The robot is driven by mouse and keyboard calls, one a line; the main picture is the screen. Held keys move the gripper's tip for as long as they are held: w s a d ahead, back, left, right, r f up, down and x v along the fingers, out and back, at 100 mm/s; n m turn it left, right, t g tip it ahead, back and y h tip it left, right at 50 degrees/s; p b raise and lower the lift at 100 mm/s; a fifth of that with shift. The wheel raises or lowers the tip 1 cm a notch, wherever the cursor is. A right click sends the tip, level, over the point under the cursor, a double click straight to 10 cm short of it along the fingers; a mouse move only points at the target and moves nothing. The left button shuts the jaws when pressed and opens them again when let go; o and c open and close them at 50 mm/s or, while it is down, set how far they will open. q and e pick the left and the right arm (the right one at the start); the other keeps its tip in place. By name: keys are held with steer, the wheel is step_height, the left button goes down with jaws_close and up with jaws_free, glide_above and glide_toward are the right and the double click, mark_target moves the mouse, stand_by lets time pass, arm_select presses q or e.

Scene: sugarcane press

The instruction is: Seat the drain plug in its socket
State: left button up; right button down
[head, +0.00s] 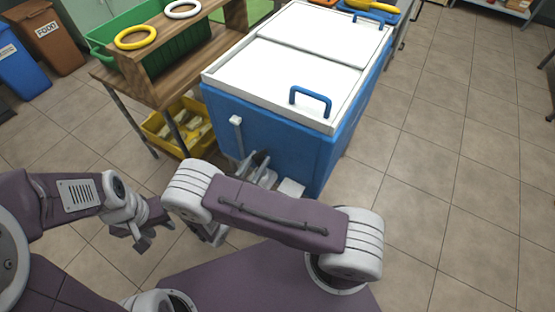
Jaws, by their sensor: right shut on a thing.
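A blue cooler (270,138) with a white two-part lid stands ahead of me. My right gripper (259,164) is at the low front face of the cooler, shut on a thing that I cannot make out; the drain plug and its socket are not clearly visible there. A small white block (291,188) sits beside the gripper at the cooler's bottom edge. My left gripper (155,236) is open and empty, over the floor to the left and apart from the cooler.
A wooden stand (158,88) with a green bin (185,48) is left of the cooler. It carries a yellow ring (135,37) and a white ring (182,10). A yellow crate (158,138) is below. Blue handles (310,100) rise from the lid. The tiled floor at right is clear.

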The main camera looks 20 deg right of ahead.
steer(key=shift+a+f, duration=0.15)
steer(key=shift+f, duration=0.05)
step_height(320, 180, down, 5)
steer(key=b, duration=0.5)
steer(key=shift+f, duration=0.2)
steer(key=shift+r, duration=0.1)
stand_by(0.8)
steer(key=shift+f+b, duration=0.35)
steer(key=shift+f, duration=0.25)
steer(key=c, duration=1.3)
jaws_free()
steer(key=shift+c, duration=0.2)
steer(key=shift+o, duration=0.3)
